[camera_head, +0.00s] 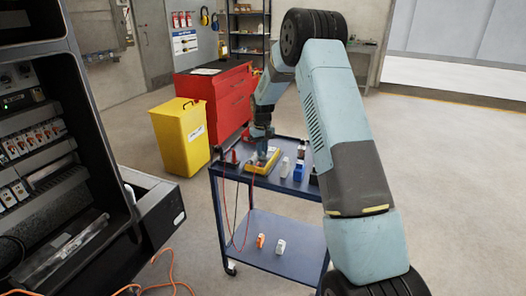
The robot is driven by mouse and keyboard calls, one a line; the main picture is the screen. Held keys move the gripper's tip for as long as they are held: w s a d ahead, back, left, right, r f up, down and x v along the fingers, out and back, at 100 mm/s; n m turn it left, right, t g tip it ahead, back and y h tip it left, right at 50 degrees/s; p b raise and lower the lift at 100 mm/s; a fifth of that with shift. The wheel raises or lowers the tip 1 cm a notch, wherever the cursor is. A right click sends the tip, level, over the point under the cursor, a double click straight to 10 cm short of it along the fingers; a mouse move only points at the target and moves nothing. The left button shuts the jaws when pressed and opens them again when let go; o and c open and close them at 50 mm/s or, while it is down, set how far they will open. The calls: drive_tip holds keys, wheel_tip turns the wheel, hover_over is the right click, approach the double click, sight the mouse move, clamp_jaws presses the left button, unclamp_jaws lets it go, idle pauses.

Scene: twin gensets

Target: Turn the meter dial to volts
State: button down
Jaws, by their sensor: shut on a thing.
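The yellow meter (252,167) lies on the top shelf of the blue cart (228,174). My gripper (263,153) reaches down over the meter from above and its tips are at the meter's face. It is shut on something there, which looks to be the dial. The dial and its pointer are hidden by the gripper and too small to read. Red and black leads hang from the meter's left side over the cart's edge.
White (285,167) and blue (298,171) small items stand right of the meter. Orange (260,240) and white (281,246) items are on the lower shelf. A yellow bin (181,138), red cabinet (226,98) and open dark electrical cabinet (45,150) are around. Orange cable (165,287) lies on the floor.

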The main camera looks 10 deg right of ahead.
drive_tip(key=shift+m, duration=0.3)
drive_tip(key=c, duration=1.1)
unclamp_jaws()
wheel_tip(320, 180, up, 14)
drive_tip(key=shift+f, duration=0.15)
